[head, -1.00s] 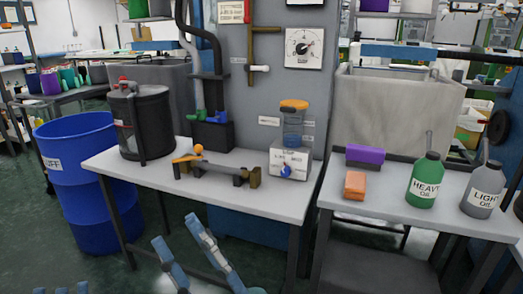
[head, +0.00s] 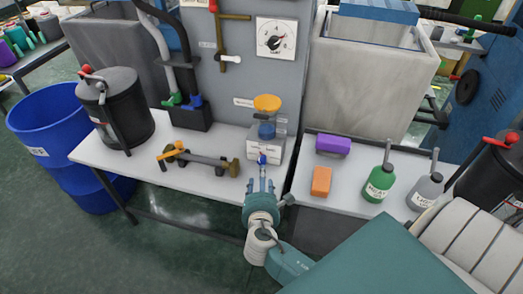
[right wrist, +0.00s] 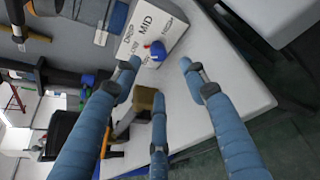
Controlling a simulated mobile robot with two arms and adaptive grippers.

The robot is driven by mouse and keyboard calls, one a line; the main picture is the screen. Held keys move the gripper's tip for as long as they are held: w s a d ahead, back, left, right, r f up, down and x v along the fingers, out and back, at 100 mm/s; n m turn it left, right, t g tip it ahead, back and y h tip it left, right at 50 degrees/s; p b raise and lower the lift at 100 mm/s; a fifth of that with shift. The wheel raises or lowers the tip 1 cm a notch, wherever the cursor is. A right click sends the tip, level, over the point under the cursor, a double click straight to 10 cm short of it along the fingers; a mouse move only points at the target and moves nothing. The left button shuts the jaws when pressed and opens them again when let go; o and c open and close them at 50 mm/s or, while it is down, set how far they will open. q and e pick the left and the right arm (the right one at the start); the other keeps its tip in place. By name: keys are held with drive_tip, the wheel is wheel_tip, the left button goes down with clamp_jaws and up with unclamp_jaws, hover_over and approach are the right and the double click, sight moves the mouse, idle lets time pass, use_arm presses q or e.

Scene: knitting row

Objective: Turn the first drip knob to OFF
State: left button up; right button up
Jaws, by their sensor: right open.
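The drip knob (head: 262,159) is blue and sits on the front of a white box (head: 258,147) below a blue-bodied oiler with an orange cap (head: 267,103). In the right wrist view the knob (right wrist: 155,52) shows blue with a red part, beside the word MID on the white box (right wrist: 172,30); I cannot tell its exact setting. My right gripper (head: 262,176) points at the knob from the front. In the right wrist view its blue fingers (right wrist: 160,76) are spread and empty, with the knob just beyond their tips. My left gripper is not in view.
A brass-ended bar (head: 205,163) lies left on the white table (head: 190,186). A black canister (head: 117,105) stands farther left. On the right table are an orange block (head: 321,180), a purple block (head: 333,145), and green (head: 379,184) and grey (head: 425,192) oil cans.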

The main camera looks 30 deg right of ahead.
sight(261, 163)
drive_tip(key=x, duration=1)
drive_tip(key=shift+r+b, duration=0.1)
drive_tip(key=shift+b, duration=0.25)
drive_tip(key=shift+w, duration=0.1)
drive_tip(key=c, duration=1.1)
